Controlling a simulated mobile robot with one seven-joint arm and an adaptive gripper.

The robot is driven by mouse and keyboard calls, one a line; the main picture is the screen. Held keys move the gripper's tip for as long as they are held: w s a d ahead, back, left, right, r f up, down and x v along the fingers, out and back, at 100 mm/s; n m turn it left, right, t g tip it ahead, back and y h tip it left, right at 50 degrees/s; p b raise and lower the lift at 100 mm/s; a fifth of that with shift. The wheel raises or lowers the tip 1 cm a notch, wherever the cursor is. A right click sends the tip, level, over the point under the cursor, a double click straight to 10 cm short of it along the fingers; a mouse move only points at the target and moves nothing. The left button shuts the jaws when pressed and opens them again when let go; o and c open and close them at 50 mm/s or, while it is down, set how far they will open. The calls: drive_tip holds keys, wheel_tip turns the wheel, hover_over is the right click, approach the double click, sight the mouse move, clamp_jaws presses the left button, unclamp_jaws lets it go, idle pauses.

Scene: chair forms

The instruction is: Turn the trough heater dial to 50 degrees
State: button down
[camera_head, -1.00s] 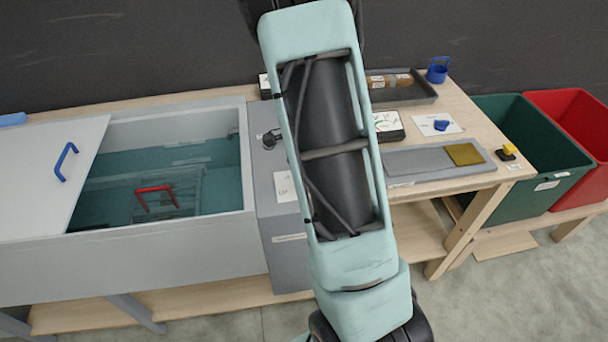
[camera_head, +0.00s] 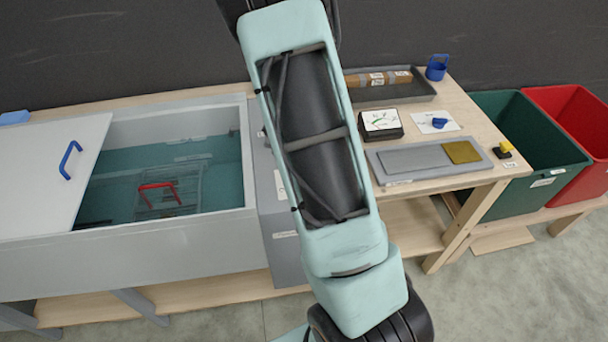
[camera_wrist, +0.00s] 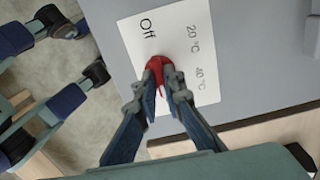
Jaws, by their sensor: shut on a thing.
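The red heater dial (camera_wrist: 160,72) sits on a white label plate (camera_wrist: 190,45) on a grey panel in the wrist view. The plate reads "Off", "20 °C" and "40 °C"; no 50 mark is visible. My gripper (camera_wrist: 163,92) is shut on the dial, with its blue-grey fingers on either side. The fingers cover part of the dial, and I cannot tell which mark it points at. In the head view the trough (camera_head: 130,265) holds water and a basket with a red handle (camera_head: 158,186). There my arm hides the dial and gripper.
A white lid (camera_head: 40,200) with a blue handle covers the trough's left part. Right of my arm, the wooden table holds a gauge box (camera_head: 381,125), a grey tray (camera_head: 400,93) and a blue cup (camera_head: 437,67). Green (camera_head: 520,130) and red bins stand far right.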

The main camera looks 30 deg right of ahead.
drive_tip(key=shift+w, duration=0.1)
drive_tip(key=c, duration=2)
unclamp_jaws()
drive_tip(key=shift+c, duration=0.2)
wheel_tip(320, 180, up, 12)
drive_tip(key=shift+r, duration=0.1)
